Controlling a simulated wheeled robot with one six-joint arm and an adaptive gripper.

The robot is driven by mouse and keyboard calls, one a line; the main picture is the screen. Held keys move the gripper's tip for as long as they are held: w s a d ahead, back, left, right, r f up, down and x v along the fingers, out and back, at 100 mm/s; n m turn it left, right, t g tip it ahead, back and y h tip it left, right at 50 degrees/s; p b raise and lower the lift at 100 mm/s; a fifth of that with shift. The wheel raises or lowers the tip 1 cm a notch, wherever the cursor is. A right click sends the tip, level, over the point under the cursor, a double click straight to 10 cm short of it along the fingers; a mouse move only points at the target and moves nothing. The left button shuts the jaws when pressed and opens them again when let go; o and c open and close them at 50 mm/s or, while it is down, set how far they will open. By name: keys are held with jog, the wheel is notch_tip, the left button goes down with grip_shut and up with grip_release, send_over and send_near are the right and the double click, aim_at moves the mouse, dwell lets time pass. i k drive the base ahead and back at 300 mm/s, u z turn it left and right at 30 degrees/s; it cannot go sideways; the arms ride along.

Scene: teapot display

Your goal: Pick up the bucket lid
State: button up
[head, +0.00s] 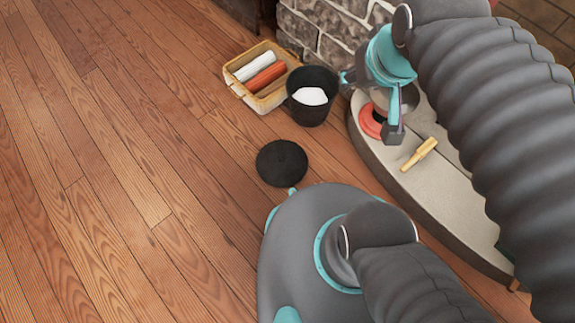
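The bucket lid (281,163) is a round black disc lying flat on the wooden floor, below the bucket in the picture. The black bucket (305,112) stands upright with its top open and something white inside. My gripper (369,108), teal and dark grey, is to the right of the bucket, above the edge of a low pale surface. Its two fingers look spread apart with nothing held between them. It is up and to the right of the lid and apart from it.
A yellow-tan basket (266,103) with white and orange rolls stands left of the bucket. A low, curved pale platform (440,195) on the right bears a red ring (370,122) and a yellow wooden-looking tool (419,154). A stone wall (318,32) stands behind. The left floor is clear.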

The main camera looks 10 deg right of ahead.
aim_at(282, 164)
jog(key=z, duration=2.25)
jog(key=k, duration=1.1)
jog(key=u, duration=1.65)
